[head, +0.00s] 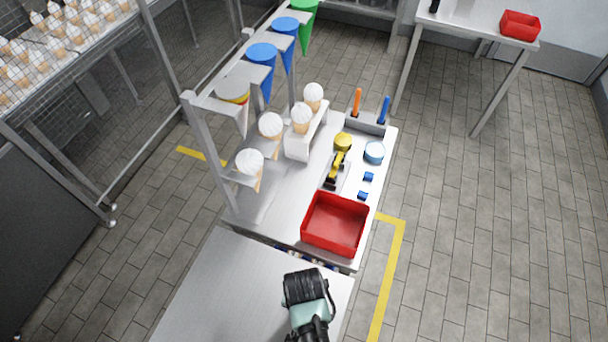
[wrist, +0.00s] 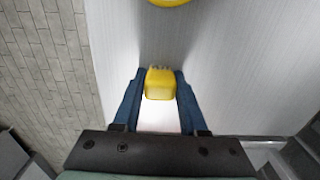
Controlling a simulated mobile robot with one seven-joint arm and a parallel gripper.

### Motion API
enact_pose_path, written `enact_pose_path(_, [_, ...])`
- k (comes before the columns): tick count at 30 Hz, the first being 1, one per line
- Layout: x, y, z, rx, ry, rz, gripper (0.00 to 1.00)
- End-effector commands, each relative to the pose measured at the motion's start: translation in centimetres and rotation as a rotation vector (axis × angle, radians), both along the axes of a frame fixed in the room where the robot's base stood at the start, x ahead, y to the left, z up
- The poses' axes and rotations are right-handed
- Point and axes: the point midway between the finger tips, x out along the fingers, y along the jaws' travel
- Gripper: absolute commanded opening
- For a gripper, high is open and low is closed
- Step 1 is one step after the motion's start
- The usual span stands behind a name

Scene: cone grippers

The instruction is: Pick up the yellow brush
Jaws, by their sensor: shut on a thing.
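My gripper (wrist: 159,78) shows in the wrist view with its two blue fingers closed on the sides of a yellow block-like piece, which I take to be the yellow brush (wrist: 160,84). The top edge of this piece looks bumpy, and a pale surface lies behind it. The rest of its shape is hidden. In the head view my dark gripper body (head: 306,288) is over the near grey bench, and I cannot make out the fingers or the held brush there.
A red bin (head: 333,245) stands on the metal table just beyond. Behind it are a yellow and black item (head: 336,170), a round yellow item (head: 343,141), small blue pieces (head: 368,176) and a blue-white tub (head: 374,152). A cone rack (head: 302,144) stands left. Floor is open right.

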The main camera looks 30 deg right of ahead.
Motion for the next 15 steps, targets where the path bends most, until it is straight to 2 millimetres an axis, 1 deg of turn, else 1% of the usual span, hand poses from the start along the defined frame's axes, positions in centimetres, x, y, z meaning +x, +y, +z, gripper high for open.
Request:
enact_pose_path(1, [0.0, 0.0, 0.01, 0.0, 0.0, 0.0, 0.04])
enact_pose_path(2, [0.0, 0.0, 0.01, 0.0, 0.0, 0.0, 0.0])
enact_pose_path(11, [0.01, -0.01, 0.07, 0.0, 0.0, 0.0, 0.0])
enact_pose_path(15, [0.02, -0.01, 0.63, 0.0, 0.0, 0.0, 0.0])
